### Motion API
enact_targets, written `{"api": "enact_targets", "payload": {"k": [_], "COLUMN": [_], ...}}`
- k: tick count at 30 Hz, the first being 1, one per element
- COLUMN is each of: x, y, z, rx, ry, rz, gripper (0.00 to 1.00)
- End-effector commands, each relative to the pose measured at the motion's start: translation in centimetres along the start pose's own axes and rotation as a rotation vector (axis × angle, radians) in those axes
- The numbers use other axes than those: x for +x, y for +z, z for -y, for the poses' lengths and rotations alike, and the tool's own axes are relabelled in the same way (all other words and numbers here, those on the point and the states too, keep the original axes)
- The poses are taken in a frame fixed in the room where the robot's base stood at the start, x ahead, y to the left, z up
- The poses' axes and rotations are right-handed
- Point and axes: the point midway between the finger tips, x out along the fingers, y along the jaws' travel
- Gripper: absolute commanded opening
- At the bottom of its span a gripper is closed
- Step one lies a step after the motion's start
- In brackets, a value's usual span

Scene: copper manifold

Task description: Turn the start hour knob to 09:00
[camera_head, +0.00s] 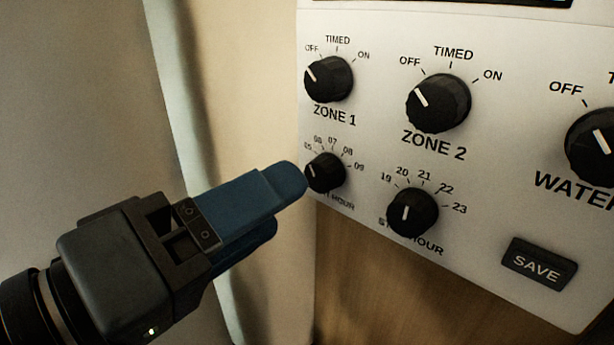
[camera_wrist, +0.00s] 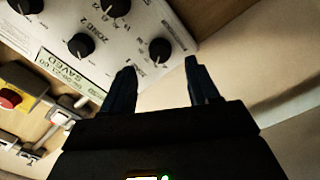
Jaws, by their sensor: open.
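The start hour knob (camera_head: 326,173) is small, black and ribbed, at the panel's lower left, with marks 05 to 09 around it. Its white pointer line leans up and left, near the 05 mark. Its lower label is partly hidden. My gripper (camera_head: 286,200) has blue fingers and comes from the lower left. Its upper fingertip reaches the knob's left edge in the head view; contact cannot be told. In the wrist view the fingers stand apart with nothing held, and the knob (camera_wrist: 160,50) shows ahead, between the fingertips (camera_wrist: 162,66).
The zone 1 knob (camera_head: 329,79) is just above and the stop hour knob (camera_head: 412,213) is close on the right. The zone 2 knob (camera_head: 438,102) and save button (camera_head: 539,263) are farther right. The wrist view shows a red button (camera_wrist: 10,98) at left.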

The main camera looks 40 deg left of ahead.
Motion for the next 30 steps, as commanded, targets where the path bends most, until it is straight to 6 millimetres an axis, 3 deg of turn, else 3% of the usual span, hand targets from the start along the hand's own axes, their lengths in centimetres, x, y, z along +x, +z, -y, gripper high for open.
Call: {"api": "enact_targets", "payload": {"k": [9,21,30], "x": [4.5,5.3,5.2], "y": [0.0,0.0,0.0], "z": [-0.1,0.0,0.0], "rx": [0.000,0.000,0.000], "ry": [0.001,0.000,0.000], "rz": [0.001,0.000,-0.001], "gripper": [0.60,0.60,0.31]}}
